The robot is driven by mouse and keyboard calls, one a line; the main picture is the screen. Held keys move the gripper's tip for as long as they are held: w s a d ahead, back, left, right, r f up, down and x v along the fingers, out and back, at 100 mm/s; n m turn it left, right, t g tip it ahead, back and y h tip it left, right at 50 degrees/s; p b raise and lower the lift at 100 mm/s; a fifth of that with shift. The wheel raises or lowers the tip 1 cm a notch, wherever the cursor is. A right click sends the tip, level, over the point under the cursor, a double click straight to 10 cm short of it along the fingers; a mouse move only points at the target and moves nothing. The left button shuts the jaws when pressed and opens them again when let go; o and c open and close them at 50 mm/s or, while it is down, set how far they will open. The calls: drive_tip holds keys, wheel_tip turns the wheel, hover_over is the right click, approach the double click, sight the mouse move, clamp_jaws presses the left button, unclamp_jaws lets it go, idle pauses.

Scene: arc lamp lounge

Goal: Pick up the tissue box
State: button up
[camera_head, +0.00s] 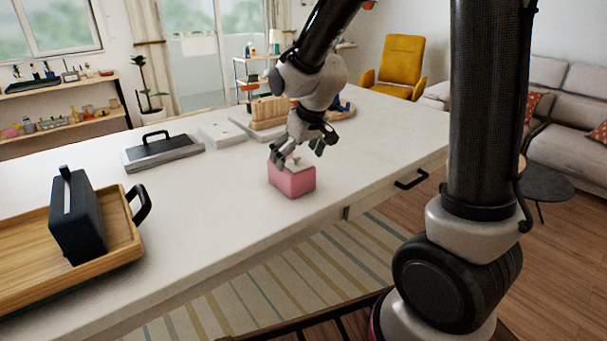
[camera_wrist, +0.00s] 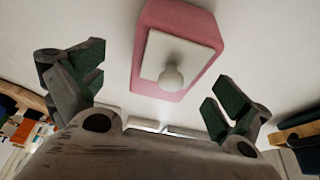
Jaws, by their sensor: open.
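The pink tissue box (camera_head: 292,182) stands on the white table near its front edge. It has a pale square top with a rounded pale knob, seen clearly in the wrist view (camera_wrist: 180,45). My gripper (camera_head: 299,147) is open just above the box and points down at it. In the wrist view the two dark green finger pads of my gripper (camera_wrist: 157,92) are wide apart, with the lower end of the box between and beyond them. I see no clear contact with the box.
A wooden tray (camera_head: 20,235) with a black box (camera_head: 77,215) lies at the left on the white table (camera_head: 215,200). A dark handled tray (camera_head: 162,150) and a wooden rack (camera_head: 270,110) stand behind. The tabletop left of the tissue box is clear.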

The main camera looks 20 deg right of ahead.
drive_tip(key=x, duration=0.5)
drive_tip(key=shift+s+a+f, duration=0.2)
drive_tip(key=shift+a+f, duration=0.1)
drive_tip(key=shift+f, duration=0.1)
drive_tip(key=shift+r, duration=0.1)
drive_tip(key=c, duration=1.3)
